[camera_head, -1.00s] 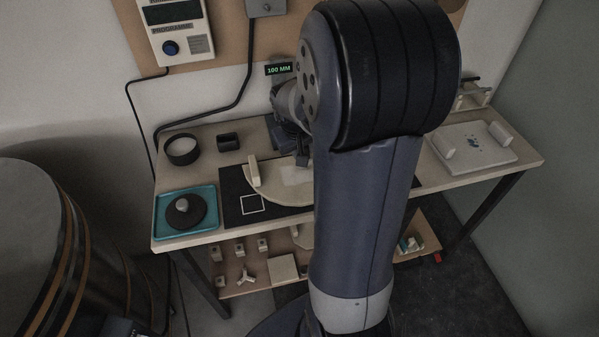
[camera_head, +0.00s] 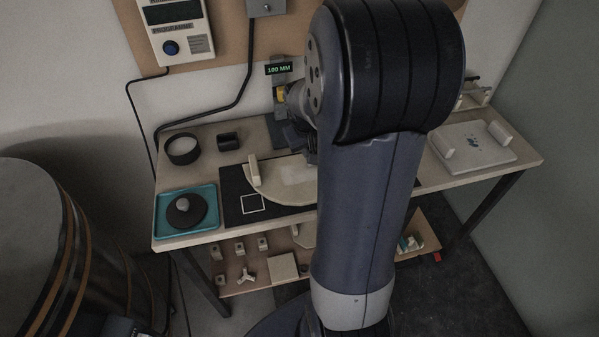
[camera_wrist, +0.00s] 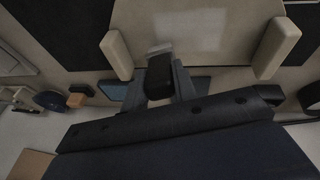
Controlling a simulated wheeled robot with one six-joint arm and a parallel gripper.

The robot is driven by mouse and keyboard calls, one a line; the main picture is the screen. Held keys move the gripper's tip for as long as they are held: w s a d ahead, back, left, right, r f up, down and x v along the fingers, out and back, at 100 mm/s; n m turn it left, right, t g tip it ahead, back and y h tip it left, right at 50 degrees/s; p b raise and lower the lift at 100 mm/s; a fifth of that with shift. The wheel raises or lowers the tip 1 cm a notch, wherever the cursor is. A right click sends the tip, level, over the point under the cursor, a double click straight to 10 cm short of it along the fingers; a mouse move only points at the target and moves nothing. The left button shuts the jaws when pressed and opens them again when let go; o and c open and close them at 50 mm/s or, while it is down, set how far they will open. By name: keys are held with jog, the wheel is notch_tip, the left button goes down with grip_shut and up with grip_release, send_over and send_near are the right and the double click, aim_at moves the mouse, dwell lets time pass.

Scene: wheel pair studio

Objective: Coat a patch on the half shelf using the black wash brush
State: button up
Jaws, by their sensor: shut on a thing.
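The half shelf (camera_head: 275,182) is a pale rounded board lying on a black mat (camera_head: 233,184). It fills the top of the wrist view (camera_wrist: 215,55), with a lighter rectangular patch (camera_wrist: 190,30) on its face. My gripper (camera_wrist: 160,82) is shut on the black wash brush (camera_wrist: 159,75), a dark block with a pale grey tip pointing at the shelf. The tip overlaps the lower edge of the patch in the picture; I cannot tell whether it touches. In the head view my arm hides most of the gripper (camera_head: 310,155) and the shelf's right part.
Upright pale blocks stand on the shelf's left (camera_head: 254,170) and right (camera_wrist: 276,48). A teal tray (camera_head: 160,222) with a dark round piece (camera_head: 187,210) and a dark-rimmed bowl (camera_head: 182,149) are at left. A pale board (camera_head: 475,150) with blue specks lies at right.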

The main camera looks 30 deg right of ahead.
jog(key=shift+w+a+f+b, duration=0.1)
jog(key=shift+w+a+b, duration=0.2)
jog(key=shift+a, duration=0.8)
jog(key=shift+w+a+f+b, duration=0.1)
jog(key=shift+w+a+b, duration=0.15)
jog(key=shift+a, duration=0.8)
jog(key=shift+r, duration=0.2)
jog(key=shift+w+a+r, duration=0.1)
jog(key=shift+w+a, duration=0.15)
jog(key=shift+a, duration=0.45)
jog(key=shift+w+a+f, duration=0.1)
jog(key=shift+w+a, duration=0.1)
jog(key=shift+a, duration=0.55)
jog(key=shift+w+a+r, duration=0.1)
jog(key=shift+w+a, duration=0.15)
jog(key=shift+a, duration=0.45)
jog(key=shift+s+d, duration=0.2)
jog(key=shift+d, duration=0.5)
jog(key=shift+s+d, duration=0.2)
jog(key=shift+d, duration=0.55)
jog(key=shift+s+d, duration=0.2)
jog(key=shift+d, duration=0.5)
